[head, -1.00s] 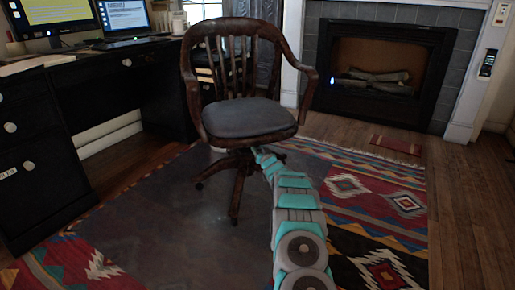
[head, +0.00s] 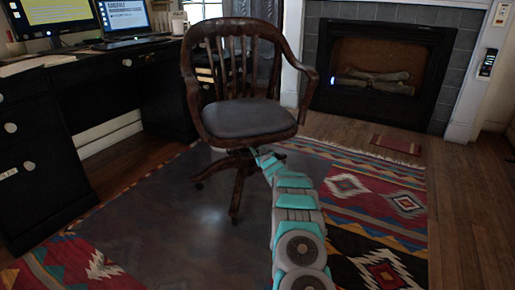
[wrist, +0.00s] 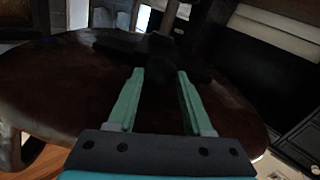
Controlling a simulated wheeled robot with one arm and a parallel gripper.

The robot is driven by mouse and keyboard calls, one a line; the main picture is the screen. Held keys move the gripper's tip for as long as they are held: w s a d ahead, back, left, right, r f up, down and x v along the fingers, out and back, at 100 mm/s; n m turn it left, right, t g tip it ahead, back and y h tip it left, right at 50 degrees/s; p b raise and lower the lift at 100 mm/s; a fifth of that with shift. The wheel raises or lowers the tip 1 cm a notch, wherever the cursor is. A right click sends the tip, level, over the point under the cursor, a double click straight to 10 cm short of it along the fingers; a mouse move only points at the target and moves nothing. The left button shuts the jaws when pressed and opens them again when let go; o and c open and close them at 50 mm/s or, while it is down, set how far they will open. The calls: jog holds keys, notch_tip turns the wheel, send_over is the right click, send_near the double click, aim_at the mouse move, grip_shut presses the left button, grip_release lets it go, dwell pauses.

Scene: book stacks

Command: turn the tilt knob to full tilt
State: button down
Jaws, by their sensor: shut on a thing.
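The wooden swivel chair (head: 240,118) with a grey seat stands upright on the rug in the head view. My arm reaches under its seat from the front, and the gripper end there is mostly hidden by the seat and base. In the wrist view, the brown underside of the seat (wrist: 60,85) fills the middle. My gripper (wrist: 158,78) has its two green fingers on either side of a dark tilt knob (wrist: 160,71) and is shut on it. The knob is very dark, so its edges and turn angle cannot be told.
A black desk (head: 115,85) with a monitor and a laptop (head: 125,18) stands at the left. A fireplace (head: 383,70) is behind the chair at the right. A patterned rug (head: 375,215) covers the floor, with open room right of the chair.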

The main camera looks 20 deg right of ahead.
jog(key=shift+n, duration=1.5)
jog(key=shift+c, duration=1.5)
grip_release()
jog(key=shift+s, duration=0.15)
jog(key=s, duration=0.7)
jog(key=shift+s+a+p, duration=0.25)
jog(key=shift+a+p, duration=0.05)
jog(key=shift+p, duration=0.05)
